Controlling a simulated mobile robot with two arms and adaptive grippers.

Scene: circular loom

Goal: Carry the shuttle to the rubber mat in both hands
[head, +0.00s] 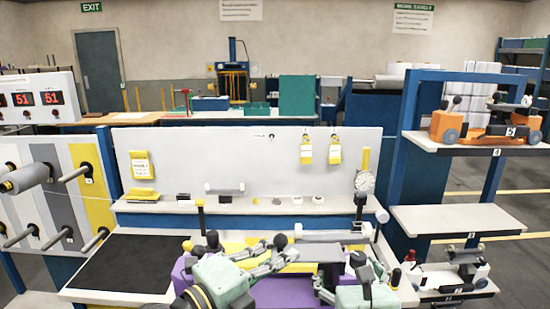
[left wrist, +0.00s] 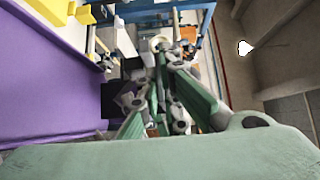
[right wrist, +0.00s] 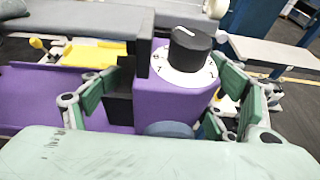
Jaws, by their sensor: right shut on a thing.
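The purple shuttle (head: 265,292) is low in the middle of the head view, partly hidden by my arms. Its purple end with a black dial knob (right wrist: 178,90) fills the middle of the right wrist view. My right gripper (right wrist: 165,100) is shut on this end, a finger on each side. My left gripper (head: 284,249) reaches over the shuttle from the left. Its fingers (left wrist: 163,60) come close together in the left wrist view, with nothing clearly between them; the purple body lies beside them. The black rubber mat (head: 125,262) lies bare on the bench at left.
A grey panel (head: 230,155) and a ledge with small parts stand behind the bench. A dial gauge (head: 364,182) rises at right. A blue shelf rack (head: 396,160) is further right. A panel with rollers (head: 45,205) stands left of the mat.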

